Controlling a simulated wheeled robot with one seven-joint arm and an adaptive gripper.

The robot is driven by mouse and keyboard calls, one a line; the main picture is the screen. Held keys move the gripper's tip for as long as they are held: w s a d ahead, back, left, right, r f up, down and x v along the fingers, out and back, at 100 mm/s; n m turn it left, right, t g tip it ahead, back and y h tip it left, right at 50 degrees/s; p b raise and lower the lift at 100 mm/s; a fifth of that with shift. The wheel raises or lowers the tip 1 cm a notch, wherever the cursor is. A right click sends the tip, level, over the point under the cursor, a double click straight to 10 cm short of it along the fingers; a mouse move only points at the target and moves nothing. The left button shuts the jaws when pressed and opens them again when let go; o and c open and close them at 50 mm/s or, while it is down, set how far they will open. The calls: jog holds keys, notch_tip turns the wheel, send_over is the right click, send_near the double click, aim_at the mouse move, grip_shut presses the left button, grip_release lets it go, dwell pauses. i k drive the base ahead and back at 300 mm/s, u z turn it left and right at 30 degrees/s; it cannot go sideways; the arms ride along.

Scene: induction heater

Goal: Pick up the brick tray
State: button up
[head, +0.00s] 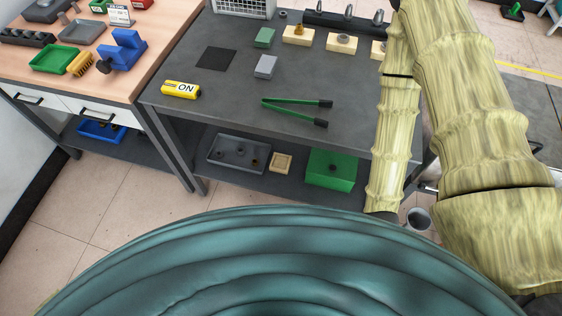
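I cannot tell for certain which thing is the brick tray. On the dark table top, several cream, brick-like blocks, such as one block (298,36) and another block (342,43), carry small metal parts. A grey tray (222,163) with several small items lies on the lower shelf. Beside it are a small tan, square tray (281,162) and a green box (331,170). My yellowish arm spans the right side and covers part of the table's right end. My gripper does not show; the arm's lower end meets the edge of my teal body.
A wooden bench (90,85) at left holds a green tray (53,58) and a blue vice (122,50). The table's front middle is clear.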

aim_at(280, 163)
jog(key=z, duration=2.9)
jog(key=k, duration=1.8)
jog(key=u, duration=1.8)
